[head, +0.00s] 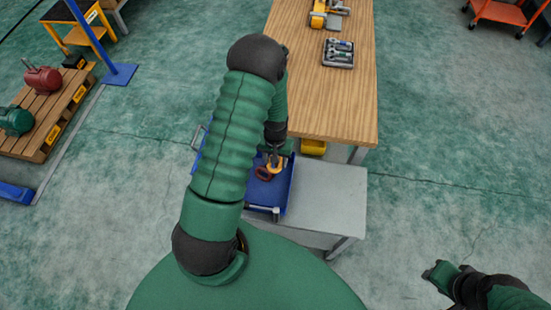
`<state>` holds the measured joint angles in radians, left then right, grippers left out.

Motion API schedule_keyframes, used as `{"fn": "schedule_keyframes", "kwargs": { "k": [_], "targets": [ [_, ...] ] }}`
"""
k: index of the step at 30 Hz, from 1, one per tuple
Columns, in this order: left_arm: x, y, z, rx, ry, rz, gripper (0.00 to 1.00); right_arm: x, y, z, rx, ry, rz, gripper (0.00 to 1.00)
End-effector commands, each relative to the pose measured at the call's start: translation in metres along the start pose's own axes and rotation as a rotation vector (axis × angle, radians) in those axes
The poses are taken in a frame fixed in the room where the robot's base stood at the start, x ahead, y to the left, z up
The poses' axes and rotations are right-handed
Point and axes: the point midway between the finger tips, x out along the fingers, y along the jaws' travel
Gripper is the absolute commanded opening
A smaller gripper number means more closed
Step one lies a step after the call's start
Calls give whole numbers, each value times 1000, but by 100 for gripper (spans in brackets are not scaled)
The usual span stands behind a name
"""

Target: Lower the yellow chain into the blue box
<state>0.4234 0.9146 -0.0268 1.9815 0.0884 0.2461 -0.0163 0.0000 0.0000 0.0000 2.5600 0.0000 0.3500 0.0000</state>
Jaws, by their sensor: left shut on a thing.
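The blue box (285,193) stands on a low grey surface in front of the wooden table, partly hidden by my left arm. My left gripper (274,158) is over the box, pointing down and shut on the yellow chain (276,167). Only a small part of the chain shows, just below the fingers and within the box outline. I cannot tell whether it touches the box floor. A dark reddish ring-like piece (263,174) shows beside it. My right gripper (441,274) is at the lower right, away from the box, over the floor; its jaw opening is unclear.
The wooden table (325,105) holds a tray of tools (338,53) and a yellow device (320,17). The grey surface (330,195) right of the box is bare. A pallet (42,115) with red and green machines stands left. An orange cart (508,10) is far right.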

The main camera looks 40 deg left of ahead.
Motion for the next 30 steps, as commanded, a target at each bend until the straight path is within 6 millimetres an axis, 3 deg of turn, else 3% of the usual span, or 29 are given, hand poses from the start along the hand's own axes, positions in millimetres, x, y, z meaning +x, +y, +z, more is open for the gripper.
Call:
{"fn": "schedule_keyframes", "kwargs": {
  "k": [30],
  "targets": [
    [75,0,-1,0,2,0,0,57,0,13,0,0,0,32]
  ]
}}
